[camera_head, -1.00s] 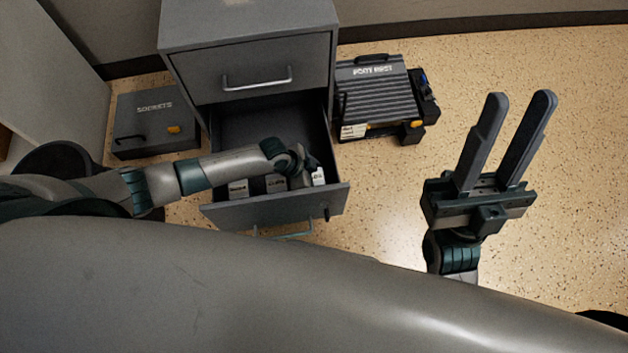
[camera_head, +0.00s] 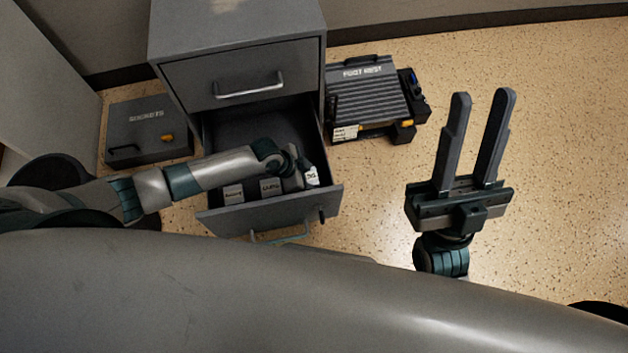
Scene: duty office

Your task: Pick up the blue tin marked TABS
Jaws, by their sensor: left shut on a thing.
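The lower drawer (camera_head: 235,222) of the grey cabinet is open, and several small tins with pale labels stand in it. My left gripper (camera_head: 302,172) reaches into its right side from above, seen mostly from behind its own wrist. It is shut on a small tin (camera_head: 312,176) with a white label, beside the drawer's right wall. The label is too small to read surely, and the tin's blue body is hidden. Two other labelled tins, one at the left (camera_head: 233,193) and one in the middle (camera_head: 270,187), stand near the drawer front. My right gripper (camera_head: 479,95) is open and empty above the floor.
The closed upper drawer (camera_head: 285,72) is above the open one. A grey case marked SOCKETS (camera_head: 145,130) lies left of the cabinet. A ribbed foot rest (camera_head: 370,100) lies close to its right. The speckled floor (camera_head: 570,140) at the right is clear.

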